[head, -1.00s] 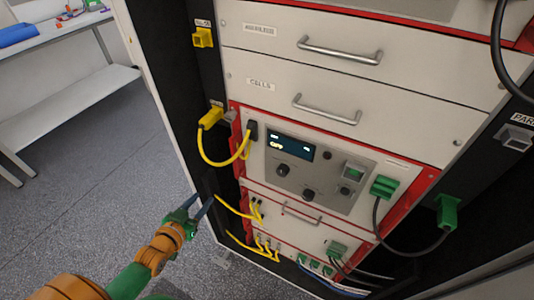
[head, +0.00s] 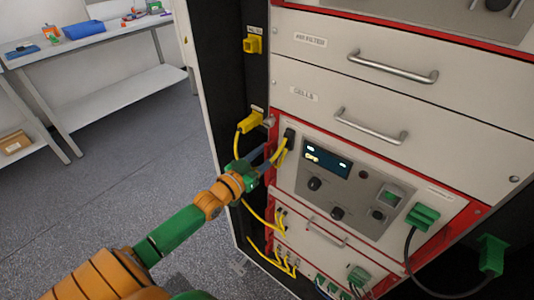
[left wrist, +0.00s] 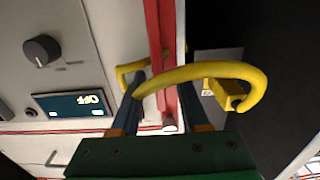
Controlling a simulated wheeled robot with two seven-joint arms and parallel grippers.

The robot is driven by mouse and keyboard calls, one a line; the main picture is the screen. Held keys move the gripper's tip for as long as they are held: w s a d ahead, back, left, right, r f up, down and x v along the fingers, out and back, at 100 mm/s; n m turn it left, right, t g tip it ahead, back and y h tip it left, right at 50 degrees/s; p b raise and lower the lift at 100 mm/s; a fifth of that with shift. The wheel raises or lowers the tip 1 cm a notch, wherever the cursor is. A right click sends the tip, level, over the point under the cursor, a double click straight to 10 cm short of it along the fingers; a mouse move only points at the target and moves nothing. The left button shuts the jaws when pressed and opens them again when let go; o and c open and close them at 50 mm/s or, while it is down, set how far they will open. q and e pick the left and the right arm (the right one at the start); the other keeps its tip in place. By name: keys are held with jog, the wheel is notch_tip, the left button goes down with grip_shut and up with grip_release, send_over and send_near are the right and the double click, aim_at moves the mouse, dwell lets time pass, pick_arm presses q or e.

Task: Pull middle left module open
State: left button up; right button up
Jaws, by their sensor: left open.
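The module with a dark display and knobs (head: 350,190) sits in a red-edged frame in the rack, below the drawer labelled CELLS. It looks pushed in. My left gripper (head: 268,156) is at the module's left edge, by the yellow cable. In the left wrist view its two blue fingers (left wrist: 163,100) are apart, with a red frame strip (left wrist: 160,40) and a small metal peg (left wrist: 169,125) between them. A yellow cable (left wrist: 200,76) crosses in front of the fingers. I cannot tell whether they touch it. My right gripper is out of view.
A yellow plug (head: 252,122) on the black rack post feeds the cable. Drawers with bar handles (head: 370,127) are above; a smaller module with a handle (head: 327,232) is below. A green plug (head: 423,216) hangs cable at right. Floor at left is clear before a bench (head: 110,40).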

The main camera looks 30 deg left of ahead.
pick_arm(q)
grip_shut()
dwell(1.3)
